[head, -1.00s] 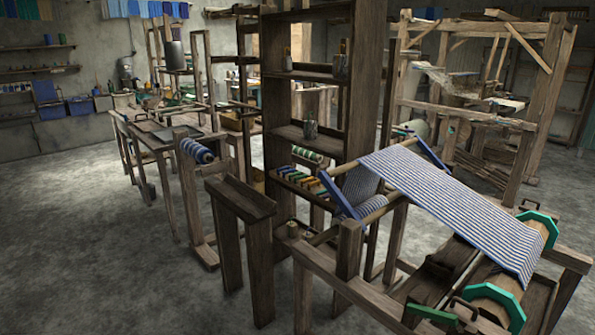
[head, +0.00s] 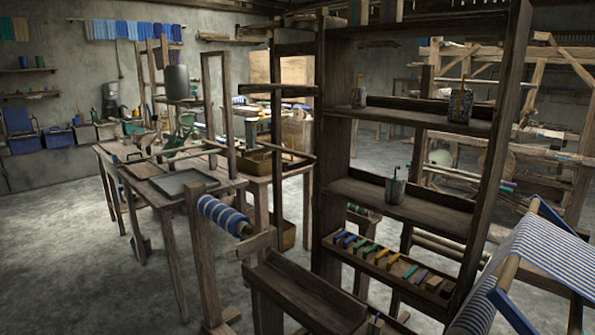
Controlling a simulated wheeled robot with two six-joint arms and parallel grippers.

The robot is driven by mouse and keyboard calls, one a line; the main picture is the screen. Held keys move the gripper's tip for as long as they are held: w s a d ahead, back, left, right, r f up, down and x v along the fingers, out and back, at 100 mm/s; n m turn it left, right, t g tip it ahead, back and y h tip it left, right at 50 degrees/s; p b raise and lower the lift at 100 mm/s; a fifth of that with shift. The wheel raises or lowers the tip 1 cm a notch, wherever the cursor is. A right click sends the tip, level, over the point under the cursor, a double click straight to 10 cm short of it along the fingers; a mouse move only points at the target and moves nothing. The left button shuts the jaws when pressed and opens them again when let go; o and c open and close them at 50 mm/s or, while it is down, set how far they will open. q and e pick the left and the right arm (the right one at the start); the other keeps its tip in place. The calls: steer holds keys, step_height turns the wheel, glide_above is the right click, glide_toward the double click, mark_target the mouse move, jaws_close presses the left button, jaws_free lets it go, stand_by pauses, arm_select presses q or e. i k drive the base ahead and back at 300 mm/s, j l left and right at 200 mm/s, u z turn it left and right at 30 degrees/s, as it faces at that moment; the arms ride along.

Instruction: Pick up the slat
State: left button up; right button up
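I cannot make out for certain which piece is the slat; many wooden boards and bars are in view. The handloom with blue-and-white striped cloth (head: 545,245) is at the right edge, partly cut off. A tall wooden shelf unit (head: 335,150) stands right of the middle. Its low shelf holds a row of coloured pieces (head: 367,250). Neither of my grippers is in view.
A narrow wooden bench (head: 290,290) is close in front. A post with a blue-and-white striped roll (head: 222,212) stands left of it. A worktable with a grey tray (head: 184,183) is behind. Open floor (head: 70,260) lies at the left.

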mark_target(304, 155)
steer(key=i+j, duration=0.2)
steer(key=i, duration=0.15)
steer(key=i+j, duration=0.2)
steer(key=i, duration=0.15)
steer(key=z, duration=1.6)
